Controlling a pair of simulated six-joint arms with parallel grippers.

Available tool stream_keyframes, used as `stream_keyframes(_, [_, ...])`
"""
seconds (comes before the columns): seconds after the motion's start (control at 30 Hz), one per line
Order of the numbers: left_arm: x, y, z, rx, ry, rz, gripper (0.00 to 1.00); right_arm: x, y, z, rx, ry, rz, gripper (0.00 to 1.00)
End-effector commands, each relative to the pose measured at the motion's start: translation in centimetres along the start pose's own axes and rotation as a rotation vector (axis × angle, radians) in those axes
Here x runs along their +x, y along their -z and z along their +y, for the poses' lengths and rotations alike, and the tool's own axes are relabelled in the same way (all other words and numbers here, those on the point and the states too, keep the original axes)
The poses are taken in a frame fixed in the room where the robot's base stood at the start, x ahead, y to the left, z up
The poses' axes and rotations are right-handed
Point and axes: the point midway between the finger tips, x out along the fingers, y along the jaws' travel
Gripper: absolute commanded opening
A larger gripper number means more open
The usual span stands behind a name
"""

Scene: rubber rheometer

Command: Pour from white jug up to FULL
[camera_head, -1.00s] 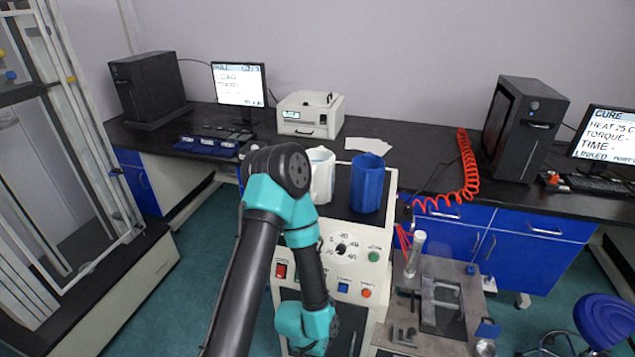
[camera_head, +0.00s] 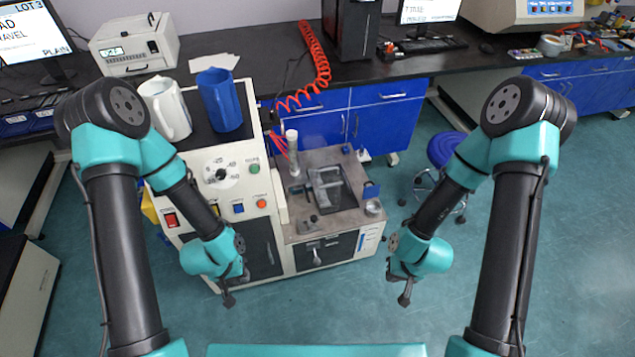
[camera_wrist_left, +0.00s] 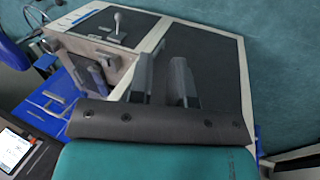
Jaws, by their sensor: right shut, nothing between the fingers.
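What is inside either jug cannot be made out. My left gripper (camera_head: 228,301) hangs in front of the machine, below and away from the jugs. In the left wrist view its two fingers (camera_wrist_left: 163,82) stand apart with nothing between them. My right gripper (camera_head: 404,300) is shut and empty over the floor at right. No FULL mark is readable.
The cream machine's front (camera_head: 222,180) has a dial and buttons. Right of it, a metal-topped bench (camera_head: 349,214) bears a pale upright cylinder (camera_head: 293,150) and a fixture. A red coiled hose (camera_head: 318,60) hangs behind. Teal floor (camera_head: 330,310) between my arms is clear.

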Motion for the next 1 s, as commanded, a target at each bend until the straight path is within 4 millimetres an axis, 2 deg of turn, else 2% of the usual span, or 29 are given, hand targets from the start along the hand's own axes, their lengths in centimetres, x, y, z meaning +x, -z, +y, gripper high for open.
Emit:
stream_keyframes(0.07, [0.00,0.00,0.00,0.000,0.000,0.000,0.26,0.00,0.00,0.00,0.000,0.000,0.000,0.00])
stream_keyframes(0.73, [0.00,0.00,0.00,0.000,0.000,0.000,0.90,0.00,0.00,0.00,0.000,0.000,0.000,0.00])
stream_keyframes(1.0, [-0.05,0.24,0.01,0.004,0.000,0.002,0.91,0.00,0.00,0.00,0.000,0.000,0.000,0.00])
